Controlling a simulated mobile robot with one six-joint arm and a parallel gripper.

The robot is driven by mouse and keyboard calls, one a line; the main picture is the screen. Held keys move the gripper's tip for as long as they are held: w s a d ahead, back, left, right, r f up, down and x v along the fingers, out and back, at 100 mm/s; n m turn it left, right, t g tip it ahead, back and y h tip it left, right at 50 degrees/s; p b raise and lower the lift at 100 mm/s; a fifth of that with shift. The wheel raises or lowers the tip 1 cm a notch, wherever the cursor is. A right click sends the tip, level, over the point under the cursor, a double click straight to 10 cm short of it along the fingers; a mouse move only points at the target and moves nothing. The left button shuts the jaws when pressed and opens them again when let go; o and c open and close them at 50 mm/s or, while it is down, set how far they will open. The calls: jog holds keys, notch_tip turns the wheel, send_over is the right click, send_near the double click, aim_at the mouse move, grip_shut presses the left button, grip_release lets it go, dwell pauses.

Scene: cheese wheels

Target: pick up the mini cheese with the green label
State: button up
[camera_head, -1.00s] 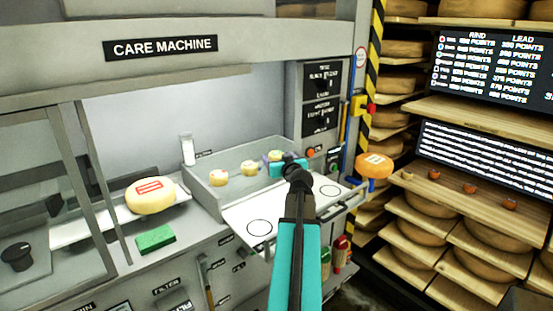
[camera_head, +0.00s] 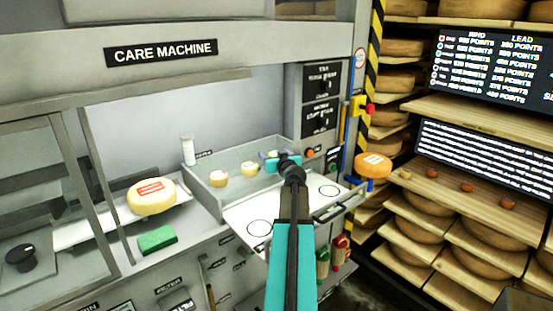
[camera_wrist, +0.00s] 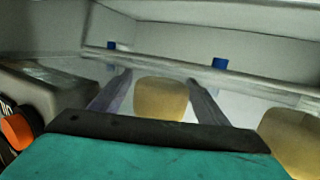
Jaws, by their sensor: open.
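Two small yellow cheeses, a left one (camera_head: 219,179) with a pinkish-red mark and a middle one (camera_head: 249,169), stand in the grey tray (camera_head: 221,201) of the care machine. My gripper (camera_head: 268,155) is over the right part of the tray and hides the third mini cheese in the head view. In the wrist view my gripper (camera_wrist: 160,78) is open, with a finger on each side of a yellow mini cheese (camera_wrist: 160,99). Contact with it cannot be told. Another mini cheese (camera_wrist: 291,138) is at the right edge. No green label shows now.
A white bottle (camera_head: 188,150) stands at the tray's left back. A large labelled cheese wheel (camera_head: 151,197) and a green sponge (camera_head: 157,238) are to the left. An orange wheel (camera_head: 373,166) is to the right. The white circle-marked board (camera_head: 290,212) is empty.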

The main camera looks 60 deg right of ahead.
dwell(0.3)
jog(key=c, duration=1.2)
jog(key=shift+r, duration=0.2)
jog(key=shift+r+b, duration=0.6)
jog(key=shift+r, duration=2.75)
jog(key=shift+s+a+f, duration=0.15)
jog(key=shift+s+a, duration=0.5)
jog(key=shift+s, duration=0.05)
jog(key=b+v, duration=0.3)
jog(key=v, duration=0.2)
jog(key=f+b+v, duration=0.1)
jog(key=b+v, duration=0.2)
jog(key=v, duration=0.2)
jog(key=f+b+v, duration=0.1)
jog(key=b+v, duration=0.3)
jog(key=v, duration=0.1)
jog(key=shift+s+a+f, duration=0.2)
jog(key=shift+s+a, duration=0.2)
jog(key=shift+s, duration=0.05)
jog(key=shift+r, duration=0.1)
